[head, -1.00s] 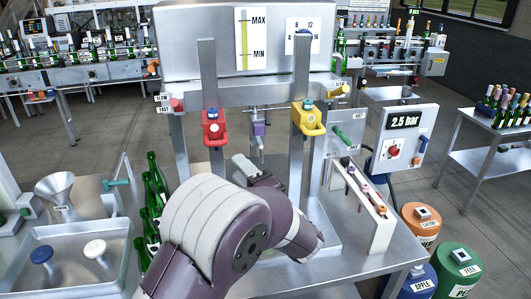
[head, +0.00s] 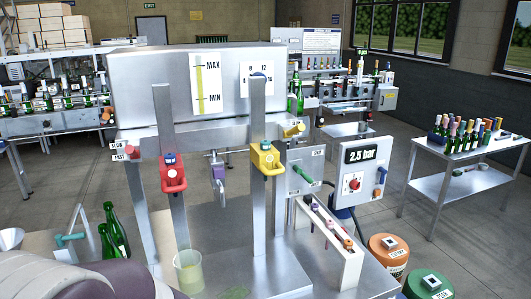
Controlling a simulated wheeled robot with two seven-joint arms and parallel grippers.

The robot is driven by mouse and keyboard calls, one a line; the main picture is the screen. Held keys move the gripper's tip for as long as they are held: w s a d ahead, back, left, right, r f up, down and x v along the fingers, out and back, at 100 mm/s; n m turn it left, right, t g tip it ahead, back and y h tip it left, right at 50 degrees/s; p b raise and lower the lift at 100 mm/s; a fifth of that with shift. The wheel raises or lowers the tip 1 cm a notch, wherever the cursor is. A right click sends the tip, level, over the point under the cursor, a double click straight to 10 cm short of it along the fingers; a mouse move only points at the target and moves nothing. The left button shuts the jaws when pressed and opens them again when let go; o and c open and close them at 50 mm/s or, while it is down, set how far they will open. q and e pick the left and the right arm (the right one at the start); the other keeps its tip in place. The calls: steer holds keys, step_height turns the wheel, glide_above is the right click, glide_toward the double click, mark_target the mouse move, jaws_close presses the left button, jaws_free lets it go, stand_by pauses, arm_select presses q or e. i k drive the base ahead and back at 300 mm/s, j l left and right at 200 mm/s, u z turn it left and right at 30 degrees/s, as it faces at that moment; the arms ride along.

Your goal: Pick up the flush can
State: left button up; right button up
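A translucent yellow-green vessel (head: 188,272), open at the top, stands on the metal surface below the red valve; it may be the flush can, but no label shows. A green patch (head: 235,293) lies on the metal surface to its right. A white and purple link of my arm fills the lower left corner, left of the vessel. Neither of my grippers shows in the head view. No gripper is seen at the vessel.
Red (head: 172,175) and yellow (head: 265,160) valves on upright posts stand behind the vessel, with a purple spout (head: 218,172) between them. Green bottles (head: 116,228) stand at left. A rack (head: 335,240) of coloured tools and a 2.5 bar panel (head: 368,172) stand at right.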

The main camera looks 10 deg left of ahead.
mark_target(188, 263)
steer(key=u, duration=1.05)
steer(key=i+l+z, duration=0.2)
steer(key=i+l, duration=0.2)
steer(key=i+l+z, duration=0.25)
steer(key=i, duration=0.25)
steer(key=l, duration=0.1)
